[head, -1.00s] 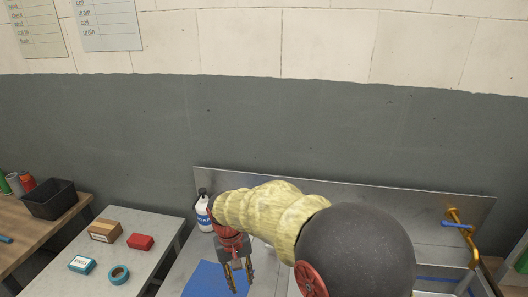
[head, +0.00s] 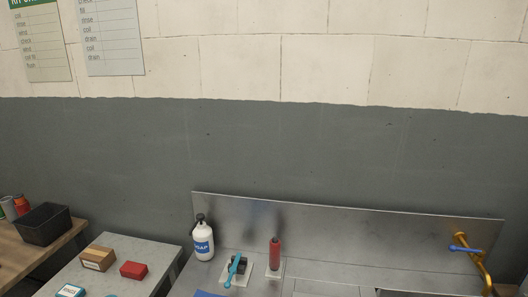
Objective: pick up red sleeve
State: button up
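A red upright cylinder (head: 275,253), which looks like the red sleeve, stands on a small pale plate on the steel counter, in front of the metal backsplash. It has a narrower dark top. My gripper and arm are out of the head view, so I cannot see what the gripper holds or where it is.
A white soap bottle (head: 204,242) and a blue-handled item (head: 235,268) on a pale plate stand left of the cylinder. A brass tap (head: 468,254) is at the right. A cardboard box (head: 98,258) and red block (head: 134,270) sit on the grey table.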

aim_at(275, 249)
jog(key=i+j+z, duration=0.2)
jog(key=j+z, duration=0.2)
jog(key=j, duration=0.35)
jog(key=i+j+z, duration=0.1)
jog(key=j+z, duration=0.25)
jog(key=j, duration=0.35)
jog(key=j+z, duration=0.4)
jog(key=j, duration=0.4)
